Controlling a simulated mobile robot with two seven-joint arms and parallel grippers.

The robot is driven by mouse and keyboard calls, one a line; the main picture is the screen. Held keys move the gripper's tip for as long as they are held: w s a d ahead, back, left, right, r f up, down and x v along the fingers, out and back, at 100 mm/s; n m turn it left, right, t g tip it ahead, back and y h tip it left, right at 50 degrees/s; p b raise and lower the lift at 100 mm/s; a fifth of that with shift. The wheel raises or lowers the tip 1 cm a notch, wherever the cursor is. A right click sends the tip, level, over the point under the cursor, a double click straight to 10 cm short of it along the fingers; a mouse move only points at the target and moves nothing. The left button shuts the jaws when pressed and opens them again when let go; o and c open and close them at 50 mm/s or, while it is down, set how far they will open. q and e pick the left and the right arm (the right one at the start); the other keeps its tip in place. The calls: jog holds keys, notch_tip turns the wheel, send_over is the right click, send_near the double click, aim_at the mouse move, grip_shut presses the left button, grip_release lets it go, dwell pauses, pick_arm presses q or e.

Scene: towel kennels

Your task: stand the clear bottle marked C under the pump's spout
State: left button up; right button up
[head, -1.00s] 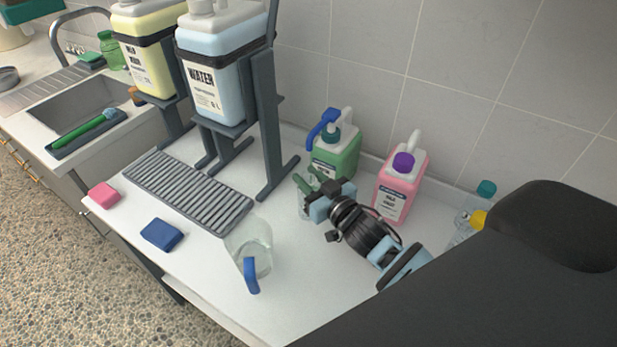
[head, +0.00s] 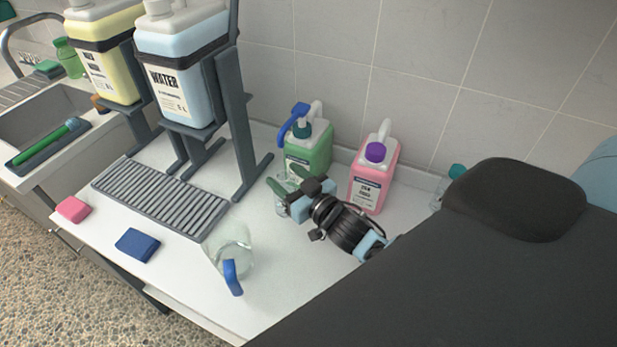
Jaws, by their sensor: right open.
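The pump is a green jug (head: 310,152) with a blue spout (head: 295,121) on top, standing against the tiled wall. The spout points left and toward the front. My right gripper (head: 287,181) is in front of the green jug, with its green-tipped fingers open. A small clear container (head: 282,208) shows just below the fingers, partly hidden by them; I cannot read a mark on it or tell whether the fingers touch it. Another clear bottle with a teal cap (head: 456,171) stands at the right by the wall, mostly hidden by my dark body part. My left gripper is not in view.
A pink jug (head: 374,180) with a purple cap stands right of the green one. A clear pitcher (head: 232,250) with a blue handle is near the front edge. A ribbed grey tray (head: 160,198), a blue sponge (head: 138,245) and a water tank (head: 182,75) are left.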

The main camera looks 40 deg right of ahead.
jog(key=s+d, duration=0.1)
jog(key=s, duration=0.9)
jog(key=shift+s+d+b, duration=0.2)
jog(key=shift+d+b, duration=0.05)
jog(key=shift+b, duration=0.15)
